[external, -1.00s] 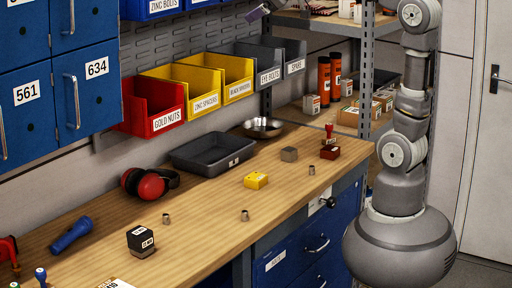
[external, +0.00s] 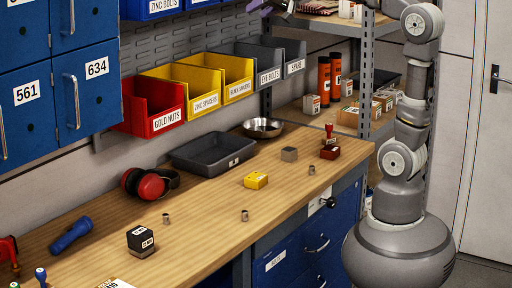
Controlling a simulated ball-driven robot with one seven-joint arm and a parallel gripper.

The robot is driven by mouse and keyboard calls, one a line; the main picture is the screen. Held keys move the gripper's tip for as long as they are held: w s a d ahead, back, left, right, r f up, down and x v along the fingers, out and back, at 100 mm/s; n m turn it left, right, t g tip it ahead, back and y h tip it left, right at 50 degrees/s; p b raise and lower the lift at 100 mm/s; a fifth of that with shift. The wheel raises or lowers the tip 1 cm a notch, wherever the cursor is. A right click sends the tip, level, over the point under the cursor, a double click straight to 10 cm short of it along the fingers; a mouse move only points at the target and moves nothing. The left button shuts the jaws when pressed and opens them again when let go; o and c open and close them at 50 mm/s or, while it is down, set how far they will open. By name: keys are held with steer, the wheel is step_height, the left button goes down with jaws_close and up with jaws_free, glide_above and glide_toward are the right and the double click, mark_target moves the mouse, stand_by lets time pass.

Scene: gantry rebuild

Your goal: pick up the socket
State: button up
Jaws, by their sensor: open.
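Three small grey metal cylinders that look like sockets stand upright on the wooden bench. One socket (external: 244,215) is near the front middle, another socket (external: 166,218) is to its left, and another socket (external: 311,169) is near the right front edge. Which one is meant, I cannot tell. My gripper (external: 264,7) shows only in part at the top edge, with purplish fingers, open and empty. It is high above the bench, in front of the wall and well away from all the sockets.
Labelled bins (external: 152,112) line the wall.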

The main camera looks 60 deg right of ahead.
steer(key=w+d+f+m+g+p, duration=0.1)
steer(key=d+f+m+g, duration=0.15)
steer(key=f, duration=0.35)
steer(key=w+d+f+m+g, duration=0.1)
steer(key=d+f+m, duration=0.15)
steer(key=f, duration=0.35)
steer(key=m+g+p, duration=0.3)
steer(key=m+g, duration=0.6)
steer(key=m, duration=1)
glide_above(312, 174)
step_height(312, 174, down, 30)
steer(key=shift+t+y, duration=0.25)
steer(key=shift+y, duration=0.15)
steer(key=f+b, duration=0.1)
steer(key=f, duration=0.1)
steer(key=f+b, duration=0.1)
steer(key=f, duration=0.2)
steer(key=f+b, duration=0.1)
steer(key=f, duration=0.1)
steer(key=shift+w+d+f+b, duration=0.1)
steer(key=shift+d+f+b, duration=0.2)
steer(key=shift+d+b, duration=0.05)
steer(key=shift+r, duration=0.1)
jaws_close()
